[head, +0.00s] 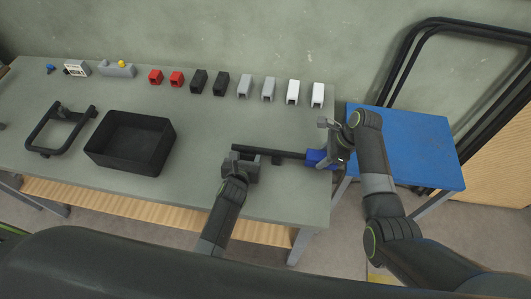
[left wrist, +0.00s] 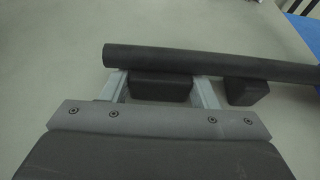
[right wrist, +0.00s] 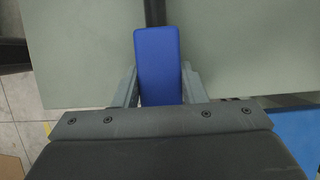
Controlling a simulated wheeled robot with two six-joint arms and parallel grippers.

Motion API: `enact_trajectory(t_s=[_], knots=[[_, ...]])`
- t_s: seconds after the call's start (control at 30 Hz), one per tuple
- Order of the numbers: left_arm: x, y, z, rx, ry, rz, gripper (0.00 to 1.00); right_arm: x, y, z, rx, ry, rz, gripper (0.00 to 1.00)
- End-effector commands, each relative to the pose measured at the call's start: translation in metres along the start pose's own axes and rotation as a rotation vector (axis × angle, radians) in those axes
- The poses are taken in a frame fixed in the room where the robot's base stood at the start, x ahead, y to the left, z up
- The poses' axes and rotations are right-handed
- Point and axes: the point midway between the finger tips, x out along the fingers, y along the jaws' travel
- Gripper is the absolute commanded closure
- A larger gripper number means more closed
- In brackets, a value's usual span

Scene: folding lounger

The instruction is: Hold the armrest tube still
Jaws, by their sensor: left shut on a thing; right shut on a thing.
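The black armrest tube (head: 256,151) lies level over the right part of the bench; it also shows in the left wrist view (left wrist: 230,64). Two short black blocks sit along its near side. My left gripper (head: 238,165) is shut on the left block (left wrist: 160,86), with one finger on each side of it. Whether the block is fixed to the tube, I cannot tell. My right gripper (head: 334,153) is shut on a blue block (right wrist: 158,65) at the tube's right end. The tube's end (right wrist: 154,12) meets the blue block; the joint is hidden.
A black bin (head: 130,140) and a bent black tube frame (head: 42,130) are at the left. Red, black, grey and white blocks (head: 245,87) line the bench's back. A blue table (head: 415,145) stands right of the bench. Bench (head: 215,118) surface behind the tube is clear.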

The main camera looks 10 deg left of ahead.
Motion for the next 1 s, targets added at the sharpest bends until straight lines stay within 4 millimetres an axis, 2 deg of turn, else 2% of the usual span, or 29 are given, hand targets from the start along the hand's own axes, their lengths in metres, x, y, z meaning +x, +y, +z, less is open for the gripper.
enact_trajectory(t_s=[0.03, 1.0], knots=[[-0.001, 0.001, -0.004, 0.001, 0.01, 0.002, 0.75, -0.001, 0.0, -0.003, 0.0, 0.001, 0.0, 0.99], [-0.001, 0.001, -0.004, 0.001, 0.01, 0.002, 0.75, -0.016, 0.0, -0.039, 0.0, 0.0, 0.0, 0.99]])
